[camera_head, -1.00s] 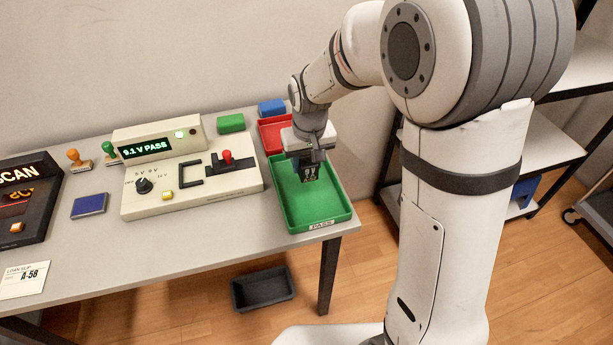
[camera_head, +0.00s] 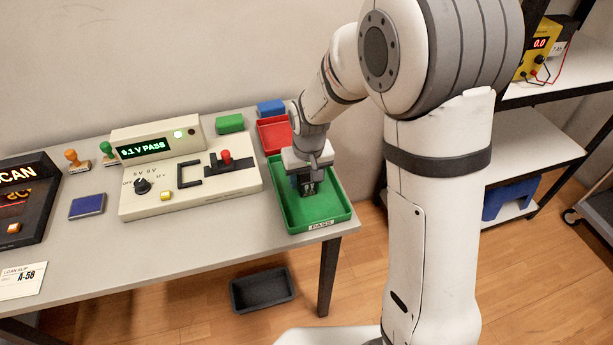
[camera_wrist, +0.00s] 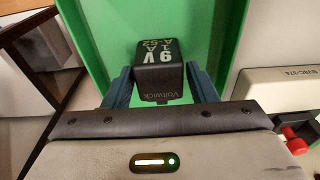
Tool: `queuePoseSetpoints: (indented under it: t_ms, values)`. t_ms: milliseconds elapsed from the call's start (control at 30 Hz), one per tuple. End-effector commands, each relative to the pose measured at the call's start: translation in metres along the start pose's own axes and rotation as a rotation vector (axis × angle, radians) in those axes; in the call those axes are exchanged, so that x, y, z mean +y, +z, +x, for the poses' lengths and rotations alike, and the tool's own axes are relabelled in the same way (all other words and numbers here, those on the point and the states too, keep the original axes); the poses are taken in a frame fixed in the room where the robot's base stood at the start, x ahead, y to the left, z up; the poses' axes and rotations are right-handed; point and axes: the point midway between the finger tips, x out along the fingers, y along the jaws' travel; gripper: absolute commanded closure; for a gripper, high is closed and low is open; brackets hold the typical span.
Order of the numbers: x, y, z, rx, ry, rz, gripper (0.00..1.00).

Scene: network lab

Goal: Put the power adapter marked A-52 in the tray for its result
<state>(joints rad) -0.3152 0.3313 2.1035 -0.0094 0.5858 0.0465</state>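The black power adapter (camera_head: 308,187) shows in the wrist view (camera_wrist: 160,80) with the markings 9V, 1A and A-52. It sits between the two blue fingers of my gripper (camera_wrist: 160,88), which press on its sides. In the head view my gripper (camera_head: 307,178) points down inside the outline of the green tray (camera_head: 325,208), whose front label reads PASS. The adapter is low over the tray floor; whether it touches the floor cannot be told. The tester (camera_head: 190,190) shows 9.1 V PASS with a green light.
A red tray (camera_head: 275,136) lies behind the green tray. Green and blue blocks (camera_head: 230,123), two stamps (camera_head: 108,153), a blue pad (camera_head: 87,206), a scanner (camera_head: 22,205) and a slip marked A-58 (camera_head: 22,281) are on the table. A black bin (camera_head: 263,290) is on the floor.

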Motion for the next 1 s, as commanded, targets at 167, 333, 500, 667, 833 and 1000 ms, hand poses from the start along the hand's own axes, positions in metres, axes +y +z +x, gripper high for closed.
queuePoseSetpoints:
  t_ms: [167, 333, 500, 667, 833, 1000]
  values:
    - [0.000, 0.000, 0.000, 0.000, 0.000, -0.001, 0.38]
    - [-0.001, 0.000, -0.001, 0.000, 0.000, -0.001, 0.38]
    - [-0.001, -0.001, -0.015, 0.002, 0.000, -0.001, 0.38]
    - [-0.001, -0.002, -0.048, 0.005, 0.000, -0.002, 0.38]
    - [-0.001, -0.001, -0.085, 0.005, 0.000, -0.002, 0.38]
    - [-0.001, -0.001, -0.111, 0.002, 0.000, -0.002, 0.38]
